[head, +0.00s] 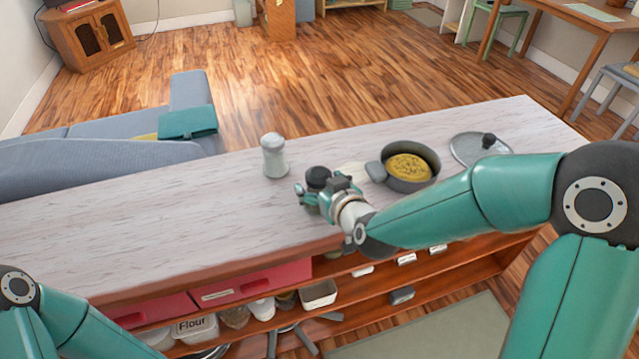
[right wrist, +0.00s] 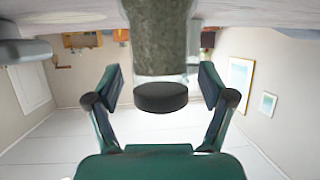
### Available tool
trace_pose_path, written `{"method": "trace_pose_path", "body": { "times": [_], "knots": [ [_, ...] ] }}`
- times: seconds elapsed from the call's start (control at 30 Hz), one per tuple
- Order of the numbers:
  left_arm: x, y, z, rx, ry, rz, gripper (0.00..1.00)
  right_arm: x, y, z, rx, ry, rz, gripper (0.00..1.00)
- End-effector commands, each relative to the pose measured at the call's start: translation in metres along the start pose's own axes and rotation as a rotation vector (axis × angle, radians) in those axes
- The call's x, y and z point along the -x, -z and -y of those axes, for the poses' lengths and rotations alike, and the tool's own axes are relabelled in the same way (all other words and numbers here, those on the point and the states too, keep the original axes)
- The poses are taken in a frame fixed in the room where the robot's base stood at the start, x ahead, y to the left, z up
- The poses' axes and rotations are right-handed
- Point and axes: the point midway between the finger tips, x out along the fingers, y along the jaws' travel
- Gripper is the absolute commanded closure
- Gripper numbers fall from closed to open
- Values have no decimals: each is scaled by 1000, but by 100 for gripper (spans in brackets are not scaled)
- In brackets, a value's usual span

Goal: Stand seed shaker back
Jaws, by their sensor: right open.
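The seed shaker (head: 318,176) has a dark round lid and stands upright on the pale counter. In the right wrist view the picture is upside down, and its speckled body (right wrist: 157,40) and black lid show between the fingers. My right gripper (head: 318,190) is at the shaker, open, with one finger on each side. In the right wrist view, gaps show between the fingers (right wrist: 161,90) and the lid. The shaker's lower part is mostly hidden by the gripper in the head view. My left arm enters at bottom left, with its gripper out of view.
A white shaker (head: 274,157) stands on the counter (head: 150,220) to the left. A pot (head: 412,183) with yellow food and a glass lid (head: 480,150) are to the right. The left counter is clear. Shelves below (head: 430,288) hold containers, including a Flour bin (head: 195,328).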

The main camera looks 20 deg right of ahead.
Motion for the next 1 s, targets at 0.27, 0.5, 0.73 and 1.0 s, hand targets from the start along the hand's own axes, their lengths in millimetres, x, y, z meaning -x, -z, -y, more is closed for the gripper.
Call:
{"method": "trace_pose_path", "body": {
  "times": [0.27, 0.5, 0.73, 1.0],
  "knots": [
    [1, 0, 0, 0, 0, 0, 60, 12, 1, 0, 0, 0, -1, 19],
    [2, 0, -1, 0, 0, 0, 60, 21, 0, 0, 1, 1, 0, 19],
    [3, 0, -1, 0, 0, 0, 60, 31, 0, 0, 1, 1, 0, 19],
    [5, 0, -2, 0, 0, 0, 60, 42, 0, 0, 0, 1, 0, 19]
  ]
}}
